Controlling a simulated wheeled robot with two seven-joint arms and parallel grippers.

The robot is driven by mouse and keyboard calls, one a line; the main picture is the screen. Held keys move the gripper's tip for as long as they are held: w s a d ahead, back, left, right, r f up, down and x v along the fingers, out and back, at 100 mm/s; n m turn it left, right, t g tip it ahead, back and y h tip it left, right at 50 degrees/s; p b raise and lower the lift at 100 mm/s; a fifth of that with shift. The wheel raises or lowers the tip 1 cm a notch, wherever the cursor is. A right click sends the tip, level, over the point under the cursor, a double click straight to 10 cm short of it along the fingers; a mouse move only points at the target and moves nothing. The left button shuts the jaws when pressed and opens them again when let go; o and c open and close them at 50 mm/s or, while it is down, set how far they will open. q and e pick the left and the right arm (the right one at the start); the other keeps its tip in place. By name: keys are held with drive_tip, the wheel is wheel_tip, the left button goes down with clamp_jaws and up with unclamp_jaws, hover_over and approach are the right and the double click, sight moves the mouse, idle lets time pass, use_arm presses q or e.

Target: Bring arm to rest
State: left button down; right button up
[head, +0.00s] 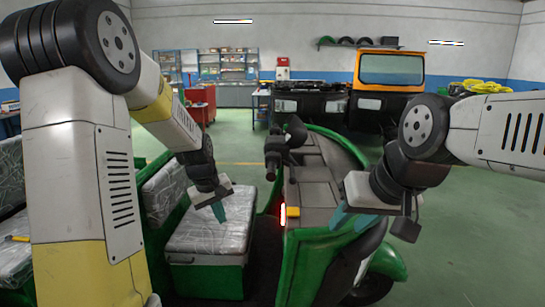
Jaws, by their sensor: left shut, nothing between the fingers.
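A green rickshaw (290,262) fills the middle of the head view, with a grey top panel and dark handlebar (297,133). My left gripper (219,212) hangs over the plastic-wrapped seat (205,238), with its teal fingers shut and empty. I cannot tell whether they touch the seat. My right gripper (353,220) is at the right side of the rickshaw's front, its two teal fingers apart. Nothing clear shows between them, and contact with the body is hard to judge.
A small yellow object (293,212) lies on the rickshaw's front panel. A yellow-handled item (18,239) lies on the seat at far left. Behind stand a red cabinet (201,104), shelves (228,66) and an orange-framed cab (391,69). Green floor (475,235) is free at right.

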use_arm(q)
drive_tip(key=s+r+m+t, duration=0.1)
drive_tip(key=s+r+m, duration=0.1)
drive_tip(key=s+r, duration=0.3)
drive_tip(key=s+r+m+t, duration=0.1)
drive_tip(key=s+r, duration=0.4)
drive_tip(key=s, duration=0.6)
drive_tip(key=s+d+r+m, duration=0.1)
drive_tip(key=s+r+m, duration=0.2)
drive_tip(key=s+r, duration=0.2)
drive_tip(key=s, duration=0.3)
drive_tip(key=shift+s+t+h, duration=0.35)
drive_tip(key=shift+t+h, duration=0.05)
drive_tip(key=shift+w+r, duration=0.1)
